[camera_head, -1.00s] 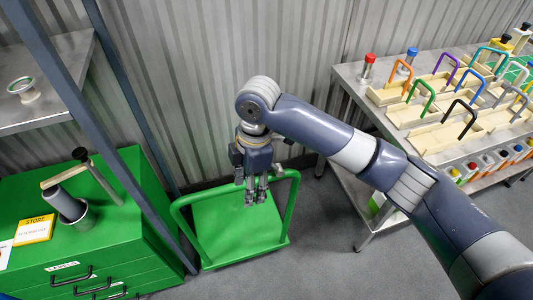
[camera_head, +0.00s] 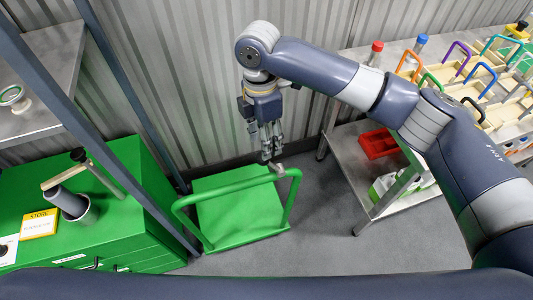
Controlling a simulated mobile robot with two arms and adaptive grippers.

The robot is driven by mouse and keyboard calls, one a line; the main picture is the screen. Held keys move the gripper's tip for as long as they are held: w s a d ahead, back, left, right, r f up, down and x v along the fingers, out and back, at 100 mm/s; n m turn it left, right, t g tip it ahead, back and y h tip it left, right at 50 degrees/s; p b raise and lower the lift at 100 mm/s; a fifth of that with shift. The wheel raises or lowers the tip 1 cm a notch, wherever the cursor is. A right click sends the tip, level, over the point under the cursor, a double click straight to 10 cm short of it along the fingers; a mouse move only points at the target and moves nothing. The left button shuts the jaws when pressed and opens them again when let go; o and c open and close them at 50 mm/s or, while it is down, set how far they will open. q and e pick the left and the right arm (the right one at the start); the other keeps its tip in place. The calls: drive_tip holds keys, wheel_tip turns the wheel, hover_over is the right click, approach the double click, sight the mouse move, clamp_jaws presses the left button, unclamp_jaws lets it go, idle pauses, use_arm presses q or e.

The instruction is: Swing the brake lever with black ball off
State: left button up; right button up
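A lever-like grey rod (camera_head: 102,178) with a black knob (camera_head: 78,155) at its upper end slants over the top of the green cabinet at the left. A cream bar (camera_head: 64,178) and a dark grey cylinder in a metal cup (camera_head: 82,213) are beside it. I cannot tell for sure that this rod is the brake lever. My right gripper (camera_head: 270,152) hangs fingers down, well to the right of the rod and over the green cart. It holds nothing that I can see, and its finger gap is unclear.
The green cart (camera_head: 235,213) stands between the cabinet (camera_head: 125,235) and a steel table (camera_head: 365,180) with coloured-handled trays. A blue-grey rack post (camera_head: 120,170) stands just right of the knob. A large part of my own arm crosses the bottom edge.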

sight(267, 161)
drive_tip(key=f, duration=0.3)
drive_tip(key=f+p, duration=0.1)
drive_tip(key=f, duration=0.1)
drive_tip(key=s+f, duration=0.1)
drive_tip(key=f, duration=0.2)
drive_tip(key=shift+d+f+p, duration=0.2)
drive_tip(key=shift+f+p, duration=0.1)
drive_tip(key=shift+p, duration=0.1)
clamp_jaws()
